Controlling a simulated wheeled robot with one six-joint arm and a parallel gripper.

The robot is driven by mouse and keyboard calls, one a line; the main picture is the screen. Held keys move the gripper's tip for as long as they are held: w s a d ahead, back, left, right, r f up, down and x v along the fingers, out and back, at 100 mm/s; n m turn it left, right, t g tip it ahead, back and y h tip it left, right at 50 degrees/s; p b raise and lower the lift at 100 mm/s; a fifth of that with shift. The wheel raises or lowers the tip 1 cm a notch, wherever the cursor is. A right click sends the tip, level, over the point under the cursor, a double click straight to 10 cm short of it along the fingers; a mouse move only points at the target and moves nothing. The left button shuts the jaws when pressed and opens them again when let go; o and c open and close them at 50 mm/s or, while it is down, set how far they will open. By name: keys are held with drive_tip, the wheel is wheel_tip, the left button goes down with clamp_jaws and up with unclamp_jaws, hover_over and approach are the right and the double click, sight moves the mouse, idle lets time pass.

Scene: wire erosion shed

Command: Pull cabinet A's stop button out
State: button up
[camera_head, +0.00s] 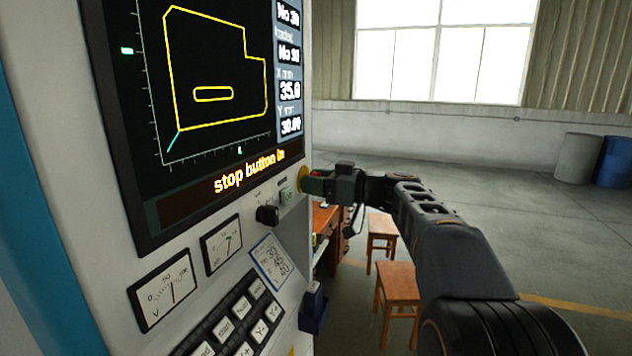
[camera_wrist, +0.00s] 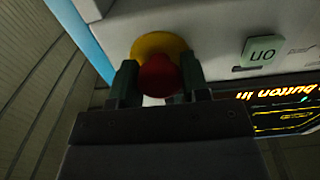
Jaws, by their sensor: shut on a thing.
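The stop button is a red mushroom head (camera_wrist: 158,76) on a yellow round base in the wrist view. In the head view only a bit of its red and the yellow base (camera_head: 304,180) show at the cabinet's right edge. My gripper (camera_wrist: 157,82) is shut on the red head, one dark finger on each side of it. The same gripper (camera_head: 318,184) reaches in from the right in the head view and hides most of the button. The cabinet's screen (camera_head: 205,95) reads "stop button in" in orange at the bottom.
A black knob (camera_head: 267,215), meters and a keypad (camera_head: 235,322) are lower on the panel. Wooden stools (camera_head: 398,284) stand behind my arm. Open floor lies right.

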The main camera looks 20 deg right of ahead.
clamp_jaws()
drive_tip(key=shift+s+d+f+b, duration=0.1)
drive_tip(key=shift+f+b, duration=0.15)
drive_tip(key=shift+b, duration=0.55)
drive_tip(key=shift+s+d+r+b, duration=0.2)
drive_tip(key=shift+d+b, duration=0.1)
drive_tip(key=shift+b, duration=0.45)
drive_tip(key=shift+o, duration=1.4)
unclamp_jaws()
drive_tip(key=o, duration=0.3)
drive_tip(key=shift+s+d, duration=0.15)
drive_tip(key=shift+d, duration=0.05)
drive_tip(key=shift+o, duration=0.6)
drive_tip(key=shift+a, duration=0.15)
